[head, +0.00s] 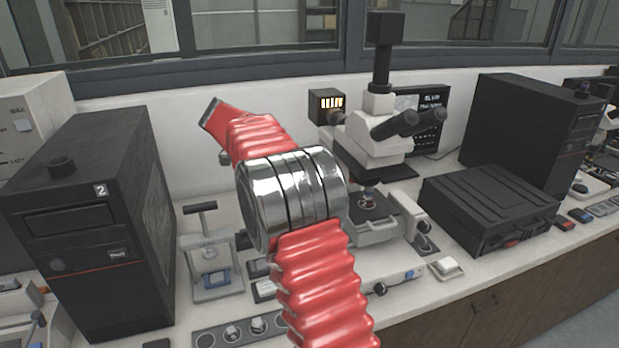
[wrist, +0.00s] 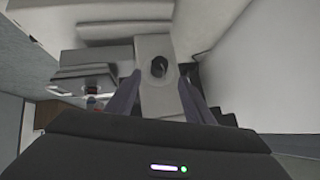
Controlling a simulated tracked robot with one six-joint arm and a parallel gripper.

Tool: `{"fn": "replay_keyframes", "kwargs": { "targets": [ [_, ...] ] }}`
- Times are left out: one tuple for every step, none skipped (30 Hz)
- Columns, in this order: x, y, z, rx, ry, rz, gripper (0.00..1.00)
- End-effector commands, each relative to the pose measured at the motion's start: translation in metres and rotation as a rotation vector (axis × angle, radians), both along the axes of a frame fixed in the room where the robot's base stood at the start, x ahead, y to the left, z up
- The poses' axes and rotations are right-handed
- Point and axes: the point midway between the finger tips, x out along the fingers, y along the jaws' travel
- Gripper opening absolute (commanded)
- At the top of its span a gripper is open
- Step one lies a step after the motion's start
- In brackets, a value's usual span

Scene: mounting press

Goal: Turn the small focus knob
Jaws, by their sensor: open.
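The microscope (head: 378,135) stands right of centre on the bench in the head view, with black eyepieces and a camera tube on top. In the wrist view a small dark round knob (wrist: 159,67) sits on a light grey block (wrist: 153,45). My gripper (wrist: 159,79) is open, its two dark fingers on either side of that block in the picture. The knob lies between the fingertips as seen here; I cannot tell the depth gap. Nothing is held. In the head view my red arm covers the left of the microscope, and the gripper cannot be made out.
A black unit (head: 90,225) marked 2 stands at left. A small hand press (head: 210,265) is beside it. A black case (head: 488,208) and a tall black unit (head: 535,130) stand at right. A control strip (head: 240,330) with knobs lies at the bench front.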

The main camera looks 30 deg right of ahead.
Motion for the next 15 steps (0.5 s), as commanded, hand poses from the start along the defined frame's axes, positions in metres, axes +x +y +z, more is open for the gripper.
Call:
{"fn": "replay_keyframes", "kwargs": {
  "targets": [
    [-0.001,-0.007,-0.006,0.0,0.001,-0.002,0.48],
    [0.0,-0.01,-0.009,-0.001,0.0,-0.002,0.48],
    [0.0,-0.014,-0.013,0.0,0.001,-0.002,0.48],
    [0.0,-0.018,-0.016,0.0,0.001,-0.002,0.48],
    [0.0,-0.021,-0.019,0.0,0.001,-0.002,0.48],
    [0.0,-0.026,-0.024,0.0,0.001,-0.002,0.48],
    [0.0,-0.029,-0.027,0.0,0.001,-0.003,0.48],
    [0.0,-0.033,-0.03,0.0,0.001,-0.003,0.48],
    [0.0,-0.037,-0.034,0.001,0.001,-0.002,0.48],
    [0.0,-0.041,-0.037,0.001,0.001,-0.002,0.48],
    [0.0,-0.044,-0.04,0.001,0.001,-0.003,0.48],
    [0.0,-0.048,-0.044,0.001,0.0,-0.003,0.48],
    [0.001,-0.051,-0.047,0.0,0.0,-0.001,0.48],
    [0.001,-0.054,-0.05,0.0,0.0,-0.001,0.48],
    [0.001,-0.057,-0.053,0.001,0.001,-0.002,0.48]
  ]
}}
